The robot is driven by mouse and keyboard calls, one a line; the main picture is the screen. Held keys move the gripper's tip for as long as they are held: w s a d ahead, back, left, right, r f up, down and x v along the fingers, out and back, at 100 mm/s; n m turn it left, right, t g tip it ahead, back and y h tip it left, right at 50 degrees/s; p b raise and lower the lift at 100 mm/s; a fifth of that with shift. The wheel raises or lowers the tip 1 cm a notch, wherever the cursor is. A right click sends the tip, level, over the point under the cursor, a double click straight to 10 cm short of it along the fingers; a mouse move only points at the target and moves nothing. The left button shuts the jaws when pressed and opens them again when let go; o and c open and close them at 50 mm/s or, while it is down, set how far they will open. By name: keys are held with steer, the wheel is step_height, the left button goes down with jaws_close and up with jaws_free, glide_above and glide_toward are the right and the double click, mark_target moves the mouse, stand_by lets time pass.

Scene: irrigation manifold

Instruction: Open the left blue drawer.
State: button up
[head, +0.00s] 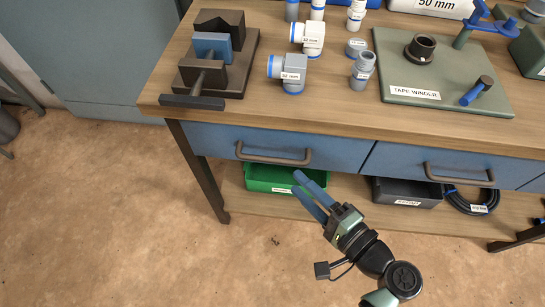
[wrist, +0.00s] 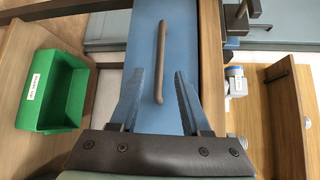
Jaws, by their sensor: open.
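The left blue drawer (head: 216,140) is under the wooden bench top and looks shut, its front flush with the bench. Its brown bar handle (head: 273,158) runs lengthwise across the front. In the wrist view the drawer front (wrist: 187,25) fills the middle, and the handle (wrist: 160,60) stands upright in the picture, lined up with the gap between my fingers. My gripper (head: 297,181) is open and empty, its blue fingertips just below the handle in the head view. In the wrist view my gripper (wrist: 159,72) has a finger on each side of the handle's line; I see no contact.
A second blue drawer (head: 390,160) with its own handle is to the right. A green bin (head: 262,178) and a dark bin (head: 390,190) sit on the lower shelf. A vise (head: 209,80), pipe fittings and a tape winder plate (head: 450,100) stand on the bench. The floor in front is clear.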

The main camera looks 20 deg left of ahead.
mark_target(277, 162)
steer(key=b+x, duration=0.1)
steer(key=x, duration=0.8)
steer(key=shift+w+a, duration=0.15)
steer(key=shift+w, duration=0.05)
jaws_close()
stand_by(1.0)
